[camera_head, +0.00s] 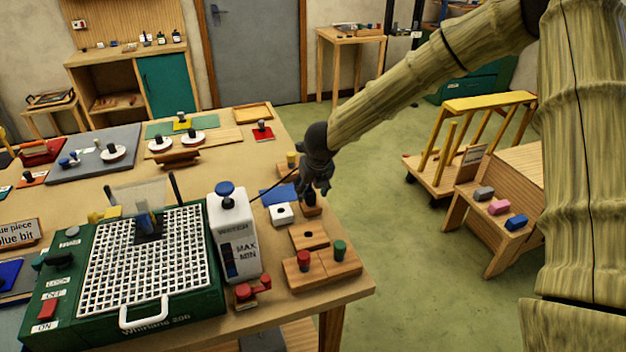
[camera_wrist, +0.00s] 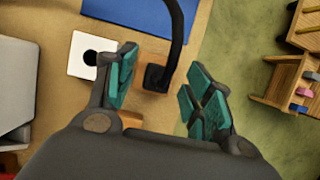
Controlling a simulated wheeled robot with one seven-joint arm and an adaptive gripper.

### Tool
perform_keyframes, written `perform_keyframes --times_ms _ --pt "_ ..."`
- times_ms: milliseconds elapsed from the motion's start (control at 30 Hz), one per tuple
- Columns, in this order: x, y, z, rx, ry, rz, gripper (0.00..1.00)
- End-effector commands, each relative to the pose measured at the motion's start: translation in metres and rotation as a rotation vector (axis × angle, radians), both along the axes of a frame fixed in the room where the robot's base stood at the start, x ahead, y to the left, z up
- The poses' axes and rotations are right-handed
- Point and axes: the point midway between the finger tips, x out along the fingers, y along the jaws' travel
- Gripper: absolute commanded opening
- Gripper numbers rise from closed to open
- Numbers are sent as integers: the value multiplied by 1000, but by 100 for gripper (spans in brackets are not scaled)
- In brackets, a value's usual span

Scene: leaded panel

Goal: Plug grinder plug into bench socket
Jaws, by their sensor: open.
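The green grinder (camera_head: 130,270) with a white grid top stands at the front left of the bench. A thin black cord (camera_head: 272,199) runs from its side toward my gripper. The black grinder plug (camera_wrist: 157,78) with its cord shows between my fingers in the wrist view and seems to rest on a wooden block. The bench socket, a white square plate with a dark round hole (camera_head: 281,213), lies just left of my gripper; it also shows in the wrist view (camera_wrist: 77,66). My gripper (camera_head: 312,187) is open, pointing down over the plug, which the fingers flank without gripping.
A white bottle (camera_head: 232,240) with a blue cap stands left of the socket. Wooden blocks with red and green knobs (camera_head: 321,267) sit at the front right corner. A blue sheet (camera_head: 277,193) lies behind the socket.

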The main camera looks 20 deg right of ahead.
Motion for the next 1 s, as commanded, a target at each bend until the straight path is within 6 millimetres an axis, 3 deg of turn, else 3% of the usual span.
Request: perform_keyframes --times_ms 233,567,867,900,933,1000 --pt "8 2 -18 -1 2 3 52" --pt "9 2 -19 0 1 2 52" --pt "9 2 -19 0 1 2 2" --pt "9 2 -19 0 1 2 2" --pt "9 2 -19 0 1 2 22" --pt "9 2 -19 0 1 2 10"
